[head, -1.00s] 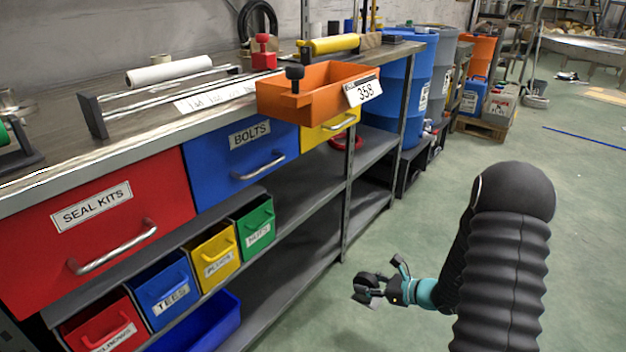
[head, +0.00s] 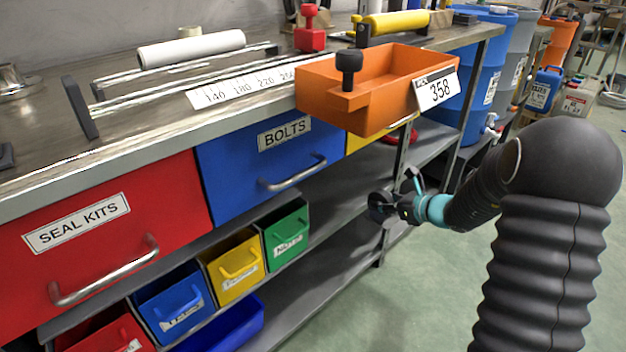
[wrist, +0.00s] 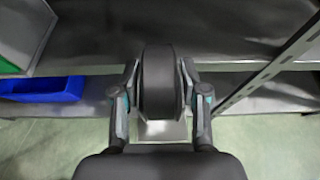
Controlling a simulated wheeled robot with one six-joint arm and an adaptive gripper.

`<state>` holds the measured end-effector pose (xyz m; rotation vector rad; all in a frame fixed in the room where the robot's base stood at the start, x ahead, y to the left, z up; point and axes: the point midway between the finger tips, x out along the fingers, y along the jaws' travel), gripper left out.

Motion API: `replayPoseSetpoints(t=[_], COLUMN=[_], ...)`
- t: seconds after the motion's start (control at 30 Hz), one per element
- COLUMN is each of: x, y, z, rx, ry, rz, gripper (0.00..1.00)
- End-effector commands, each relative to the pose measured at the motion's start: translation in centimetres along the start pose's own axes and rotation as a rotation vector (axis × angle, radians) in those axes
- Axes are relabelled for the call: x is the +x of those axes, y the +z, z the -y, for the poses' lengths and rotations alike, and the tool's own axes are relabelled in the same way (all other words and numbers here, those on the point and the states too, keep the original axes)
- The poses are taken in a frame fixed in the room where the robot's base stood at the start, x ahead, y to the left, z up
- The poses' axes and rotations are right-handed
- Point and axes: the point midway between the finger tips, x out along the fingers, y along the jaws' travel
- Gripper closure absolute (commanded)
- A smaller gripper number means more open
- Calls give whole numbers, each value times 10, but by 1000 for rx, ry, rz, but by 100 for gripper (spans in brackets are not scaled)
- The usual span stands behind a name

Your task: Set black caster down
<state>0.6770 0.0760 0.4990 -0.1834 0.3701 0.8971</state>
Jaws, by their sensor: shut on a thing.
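My gripper (head: 401,207) is shut on the black caster (head: 380,206) in the head view. It holds the caster in the air in front of the bench's lower shelves, to the right of the green bin. In the wrist view the caster's black wheel (wrist: 160,82) stands upright between the two fingers of my gripper (wrist: 160,95). A pale plate (wrist: 162,131) shows below the wheel, toward my palm. A dark shelf (wrist: 215,30) lies beyond the caster; I cannot tell whether they touch.
A steel shelf post (wrist: 275,65) stands just right of my gripper. A green bin (head: 287,236) and a blue bin (wrist: 42,90) are to the left. An orange tray (head: 385,82) marked 358 overhangs the bench edge above. The shelf beside the green bin looks clear.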

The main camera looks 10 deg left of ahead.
Motion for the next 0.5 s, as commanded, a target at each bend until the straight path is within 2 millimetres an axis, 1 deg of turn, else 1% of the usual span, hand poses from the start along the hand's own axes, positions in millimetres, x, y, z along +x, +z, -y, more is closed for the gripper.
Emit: replayPoseSetpoints(t=[0.03,0.17,0.27,0.5], x=[2,13,31,82], y=[10,22,30,52], z=[0,-1,-3,-3], rx=[-2,3,2,1], ry=[-3,-3,0,1], rz=[5,7,9,9], gripper=[100,100,100,100])
